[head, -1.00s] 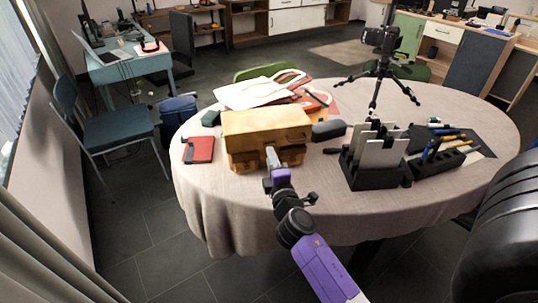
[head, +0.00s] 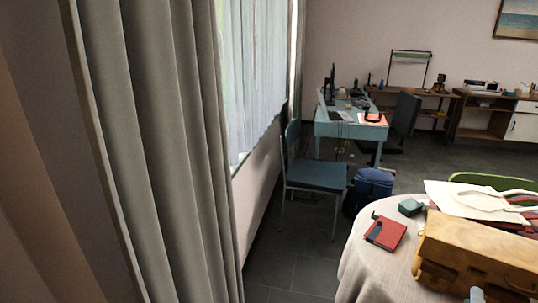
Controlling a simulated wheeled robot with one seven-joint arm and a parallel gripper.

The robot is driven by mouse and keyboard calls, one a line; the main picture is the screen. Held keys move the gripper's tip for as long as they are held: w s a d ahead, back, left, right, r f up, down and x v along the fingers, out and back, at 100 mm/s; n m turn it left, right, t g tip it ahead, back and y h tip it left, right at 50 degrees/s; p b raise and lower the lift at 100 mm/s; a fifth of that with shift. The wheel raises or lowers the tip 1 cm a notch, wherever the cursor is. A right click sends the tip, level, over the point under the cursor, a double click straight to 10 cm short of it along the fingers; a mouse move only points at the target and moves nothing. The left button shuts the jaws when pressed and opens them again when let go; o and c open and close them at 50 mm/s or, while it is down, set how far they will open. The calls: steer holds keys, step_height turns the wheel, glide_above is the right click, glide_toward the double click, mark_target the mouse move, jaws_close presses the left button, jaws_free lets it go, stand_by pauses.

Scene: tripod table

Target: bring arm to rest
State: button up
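Only a small pale grey tip, which looks like the end of my gripper (head: 476,296), shows at the bottom edge of the head view. It is in front of the tan box (head: 475,250) on the round table. Whether it touches the box, and whether it is open or shut, I cannot tell. The rest of my arm is outside the view.
The cloth-covered table (head: 367,268) fills the lower right, with a red notebook-like item (head: 385,233), a small green box (head: 410,207) and a white bag (head: 470,200). A blue chair (head: 318,175), backpack (head: 372,188) and desk (head: 345,128) stand behind. Grey curtains (head: 165,150) hang close on the left.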

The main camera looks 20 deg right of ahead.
steer(key=s+a+r+m+t+y, duration=0.1)
steer(key=s+a+m+t+y, duration=0.2)
steer(key=a, duration=0.8)
steer(key=a+r+m+t+y, duration=0.1)
steer(key=a+t+y, duration=0.3)
steer(key=a, duration=0.7)
steer(key=s+a+r+m+g+y+p, duration=0.2)
steer(key=s+a+y, duration=0.5)
steer(key=s+a, duration=0.6)
steer(key=s+m+g, duration=0.1)
steer(key=s, duration=0.2)
steer(key=shift+a, duration=0.25)
